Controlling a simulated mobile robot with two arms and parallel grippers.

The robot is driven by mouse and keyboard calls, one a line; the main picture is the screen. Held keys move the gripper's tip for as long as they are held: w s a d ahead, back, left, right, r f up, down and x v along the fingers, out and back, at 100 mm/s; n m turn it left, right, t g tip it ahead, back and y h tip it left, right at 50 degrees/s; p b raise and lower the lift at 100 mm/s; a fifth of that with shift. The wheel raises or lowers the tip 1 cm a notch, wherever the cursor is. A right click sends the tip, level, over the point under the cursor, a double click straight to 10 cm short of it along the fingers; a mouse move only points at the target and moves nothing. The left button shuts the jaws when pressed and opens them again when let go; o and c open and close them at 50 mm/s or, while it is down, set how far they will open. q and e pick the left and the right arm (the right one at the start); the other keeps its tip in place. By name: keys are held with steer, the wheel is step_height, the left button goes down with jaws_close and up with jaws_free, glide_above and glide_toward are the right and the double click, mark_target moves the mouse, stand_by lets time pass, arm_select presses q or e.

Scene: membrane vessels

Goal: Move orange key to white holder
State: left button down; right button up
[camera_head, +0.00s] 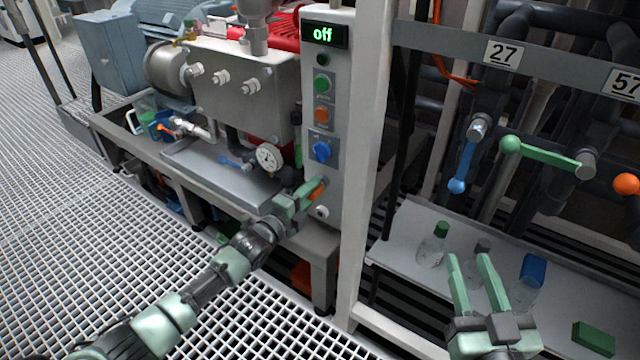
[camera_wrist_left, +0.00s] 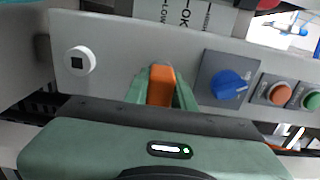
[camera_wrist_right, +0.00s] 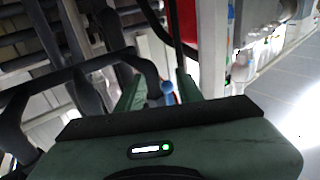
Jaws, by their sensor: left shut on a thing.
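The orange key (camera_head: 317,190) is at the lower part of the grey control panel. It also shows in the left wrist view (camera_wrist_left: 161,85), upright between the fingers. My left gripper (camera_head: 308,191) is shut on the key, close to the panel face; I cannot tell whether the key sits in a socket. The white holder (camera_head: 322,211), a round ring with a dark square hole, is just below the key on the panel. In the left wrist view the holder (camera_wrist_left: 79,61) is left of the key and empty. My right gripper (camera_head: 470,256) is open and empty, over the shelf at right.
A pressure gauge (camera_head: 269,157) stands left of my left gripper. Bottles stand on the shelf (camera_head: 405,240) near my right gripper.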

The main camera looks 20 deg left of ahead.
steer(key=shift+f, duration=0.15)
stand_by(0.5)
